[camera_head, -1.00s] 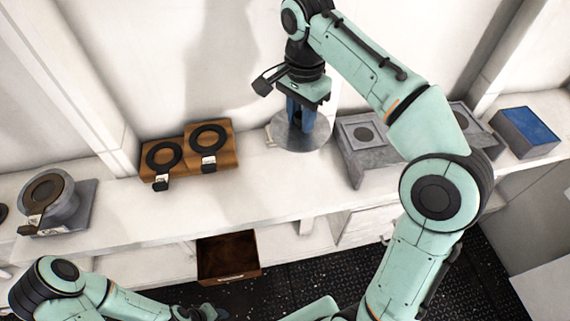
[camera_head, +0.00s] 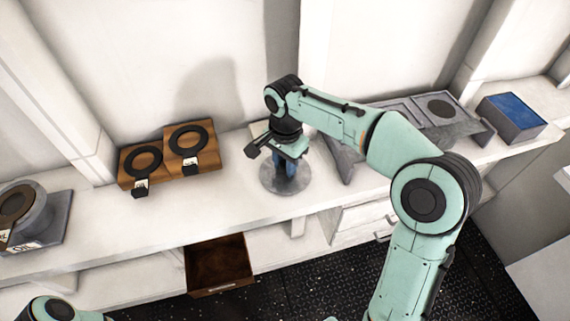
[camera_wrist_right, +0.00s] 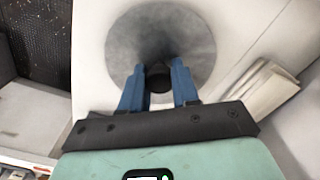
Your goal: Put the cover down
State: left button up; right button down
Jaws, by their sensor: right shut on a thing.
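The cover (camera_head: 270,182) is a grey round metal disc with a dark knob (camera_wrist_right: 159,80) in its middle. It is at the counter, right of the wooden boards and near the front edge. My right gripper (camera_head: 286,163) points down over it, its blue fingers shut on the knob, as the right wrist view also shows (camera_wrist_right: 159,88). The disc looks level in the wrist view (camera_wrist_right: 190,40). I cannot tell whether it touches the counter or hangs just above it. My left gripper is out of view; only part of my left arm shows at the bottom left.
The white counter (camera_head: 110,218) is bare left of the cover. Wooden boards with black rings (camera_head: 165,161) stand at the back left. A grey metal stand (camera_head: 345,160) and a blue-topped box (camera_head: 512,117) are to the right. A brown drawer (camera_head: 219,266) is open below the front edge.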

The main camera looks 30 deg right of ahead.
jog(key=shift+f, duration=0.1)
jog(key=shift+f, duration=0.15)
jog(key=c, duration=0.8)
grip_release()
pick_arm(q)
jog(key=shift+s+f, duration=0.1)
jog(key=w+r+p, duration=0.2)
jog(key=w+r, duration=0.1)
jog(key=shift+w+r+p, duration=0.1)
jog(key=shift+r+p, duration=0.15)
jog(key=shift+p, duration=0.05)
pick_arm(e)
notch_tip(320, 180, up, 12)
jog(key=shift+r, duration=0.15)
